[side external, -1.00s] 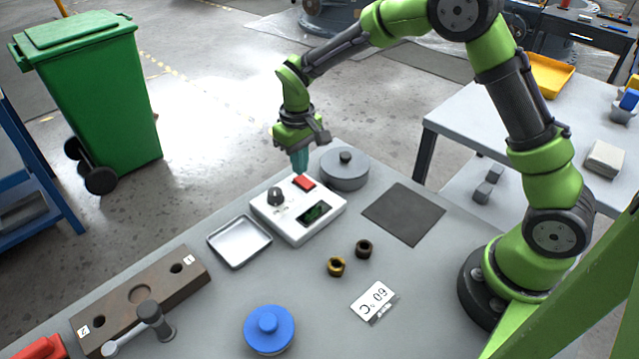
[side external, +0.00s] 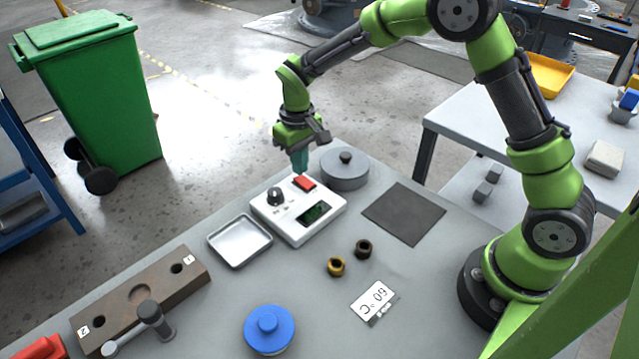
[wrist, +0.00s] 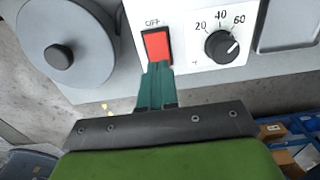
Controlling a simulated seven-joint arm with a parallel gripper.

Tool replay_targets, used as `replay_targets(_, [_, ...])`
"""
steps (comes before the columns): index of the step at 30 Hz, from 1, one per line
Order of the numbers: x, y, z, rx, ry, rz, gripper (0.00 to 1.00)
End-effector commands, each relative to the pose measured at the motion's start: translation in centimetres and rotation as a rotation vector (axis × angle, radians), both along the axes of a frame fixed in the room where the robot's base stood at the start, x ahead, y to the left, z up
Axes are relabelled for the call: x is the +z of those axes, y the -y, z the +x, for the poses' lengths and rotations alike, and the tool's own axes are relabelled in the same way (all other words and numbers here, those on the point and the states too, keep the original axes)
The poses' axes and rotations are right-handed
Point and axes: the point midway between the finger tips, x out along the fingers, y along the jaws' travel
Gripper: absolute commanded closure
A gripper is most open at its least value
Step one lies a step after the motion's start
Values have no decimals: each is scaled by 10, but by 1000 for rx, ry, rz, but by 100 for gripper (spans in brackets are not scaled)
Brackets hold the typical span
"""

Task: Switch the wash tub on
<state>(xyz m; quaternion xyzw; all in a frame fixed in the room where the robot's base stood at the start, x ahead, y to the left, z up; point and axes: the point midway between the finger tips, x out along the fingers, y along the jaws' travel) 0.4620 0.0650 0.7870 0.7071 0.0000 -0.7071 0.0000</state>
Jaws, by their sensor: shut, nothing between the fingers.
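The wash tub's white control box (side external: 290,225) stands on the bench, with a red rocker switch (side external: 305,182), a dark dial (side external: 276,196) and a small dark display with green marks (side external: 315,213). In the wrist view the red switch (wrist: 156,46) has "OFF" printed beside it, and the dial (wrist: 221,46) is marked 20, 40, 60. My gripper (side external: 301,168) is shut and empty, pointing down at the switch. In the wrist view its teal fingertips (wrist: 156,68) are at the near end of the switch; I cannot tell whether they touch it.
A grey round lidded tub (side external: 345,172) stands close beside the box and gripper. A metal tray (side external: 240,242) is on the other side. A card reading 60 °C (side external: 375,301), two small rings (side external: 337,267) and a blue lidded jar (side external: 269,330) lie nearer. A dark mat (side external: 404,214) is bare.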

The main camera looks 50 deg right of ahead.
Motion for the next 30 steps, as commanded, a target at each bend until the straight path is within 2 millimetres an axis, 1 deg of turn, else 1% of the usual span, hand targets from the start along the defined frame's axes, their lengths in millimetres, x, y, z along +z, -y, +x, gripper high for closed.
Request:
replay_targets(14, [0, 0, 0, 0, 0, 0, 100])
replay_targets(30, [-8, 0, 0, 0, 0, 0, 100])
